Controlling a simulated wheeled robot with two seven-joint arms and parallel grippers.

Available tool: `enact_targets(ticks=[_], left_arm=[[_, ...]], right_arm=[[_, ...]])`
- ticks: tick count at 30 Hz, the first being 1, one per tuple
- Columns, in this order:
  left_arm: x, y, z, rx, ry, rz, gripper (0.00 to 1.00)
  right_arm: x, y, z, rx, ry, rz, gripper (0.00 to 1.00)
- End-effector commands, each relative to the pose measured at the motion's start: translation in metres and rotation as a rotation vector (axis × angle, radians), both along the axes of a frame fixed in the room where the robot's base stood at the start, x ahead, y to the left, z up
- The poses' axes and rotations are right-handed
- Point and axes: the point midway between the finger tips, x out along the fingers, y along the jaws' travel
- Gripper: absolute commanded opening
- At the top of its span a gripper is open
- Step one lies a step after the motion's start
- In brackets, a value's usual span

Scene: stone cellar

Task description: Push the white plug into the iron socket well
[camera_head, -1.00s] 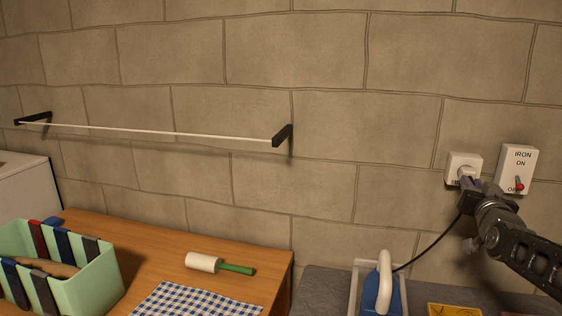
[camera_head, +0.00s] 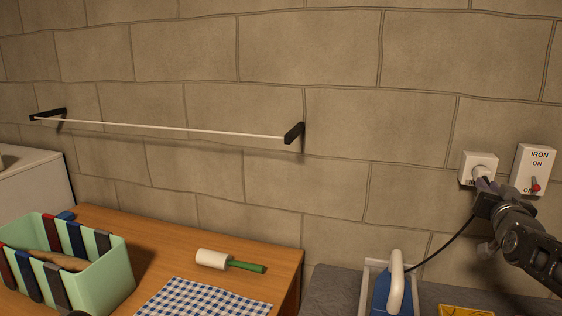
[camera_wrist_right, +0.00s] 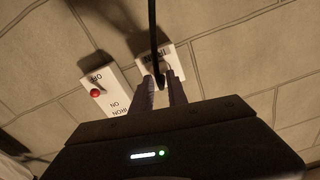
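The white socket (camera_head: 468,166) is on the stone wall, left of the iron switch. It also shows in the wrist view (camera_wrist_right: 151,67). My right gripper (camera_head: 484,186) is at the socket's lower right, its two fingers (camera_wrist_right: 161,92) pointing at the socket face. The fingers look closed around the white plug (camera_head: 485,173), a pale round shape at their tips, mostly hidden. How deep the plug sits in the well cannot be told. A black cord (camera_head: 447,240) runs from the gripper down to the iron. My left gripper is not clearly in view.
The switch box (camera_head: 533,166) with its red-tipped lever is close right of the socket. The blue iron (camera_head: 382,290) stands below on a grey surface. A wooden table (camera_head: 170,235) holds a green box (camera_head: 108,285), a lint roller (camera_head: 212,258) and a checked cloth (camera_head: 205,300). A rail (camera_head: 180,129) is on the wall.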

Motion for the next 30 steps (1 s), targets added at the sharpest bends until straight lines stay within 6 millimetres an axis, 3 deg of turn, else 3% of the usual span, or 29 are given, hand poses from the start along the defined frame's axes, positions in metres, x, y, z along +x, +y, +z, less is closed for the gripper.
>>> enact_targets(ticks=[12, 25, 30], left_arm=[[0.000, 0.000, -0.018, 0.000, 0.000, 0.000, 0.36], [0.000, 0.000, -0.018, 0.000, -0.002, 0.001, 0.36], [0.000, 0.000, -0.023, 0.000, -0.002, 0.001, 0.36]], right_arm=[[-0.032, 0.011, -0.001, 0.001, -0.001, 0.000, 0.19], [-0.035, 0.012, 0.000, 0.000, -0.001, 0.000, 0.19], [-0.048, 0.016, 0.000, -0.002, -0.002, 0.000, 0.19]])
